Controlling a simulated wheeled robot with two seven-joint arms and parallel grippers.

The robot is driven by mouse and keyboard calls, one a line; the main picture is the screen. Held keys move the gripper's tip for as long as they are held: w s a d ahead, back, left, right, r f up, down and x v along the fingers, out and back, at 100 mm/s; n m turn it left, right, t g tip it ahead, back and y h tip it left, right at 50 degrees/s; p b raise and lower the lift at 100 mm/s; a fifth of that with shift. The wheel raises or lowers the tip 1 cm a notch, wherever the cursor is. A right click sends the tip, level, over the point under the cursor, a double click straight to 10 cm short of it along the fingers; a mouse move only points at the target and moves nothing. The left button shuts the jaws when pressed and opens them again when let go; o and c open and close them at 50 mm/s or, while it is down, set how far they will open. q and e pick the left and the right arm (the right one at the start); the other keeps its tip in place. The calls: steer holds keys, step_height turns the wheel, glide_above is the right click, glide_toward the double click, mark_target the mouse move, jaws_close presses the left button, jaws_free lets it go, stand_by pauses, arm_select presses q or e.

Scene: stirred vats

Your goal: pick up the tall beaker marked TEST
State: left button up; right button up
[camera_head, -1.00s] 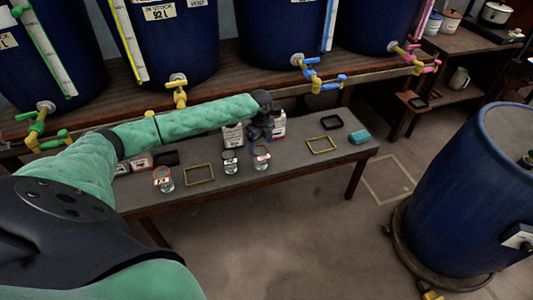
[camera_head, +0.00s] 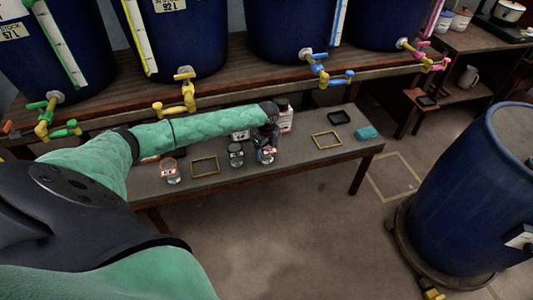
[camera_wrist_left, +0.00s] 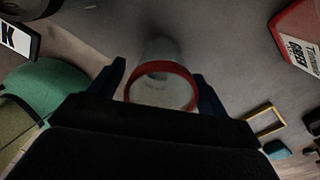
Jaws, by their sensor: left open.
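A clear glass beaker with a red rim (camera_wrist_left: 160,92) shows between the open fingers of my left gripper (camera_wrist_left: 162,84) in the wrist view. I cannot see contact with either finger, and its marking is not readable. In the head view my left gripper (camera_head: 267,146) is low over the table at this beaker (camera_head: 267,157) and partly hides it. A dark-rimmed beaker (camera_head: 236,155) stands just left of it. Another red-rimmed beaker (camera_head: 171,172) stands farther left. I cannot read TEST on any of them. My right gripper is not in view.
Blue vats with coloured taps (camera_head: 178,95) stand behind. A blue barrel (camera_head: 470,190) is at right.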

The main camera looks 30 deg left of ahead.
arm_select(q)
steer(key=c, duration=1.1)
steer(key=shift+o, duration=0.2)
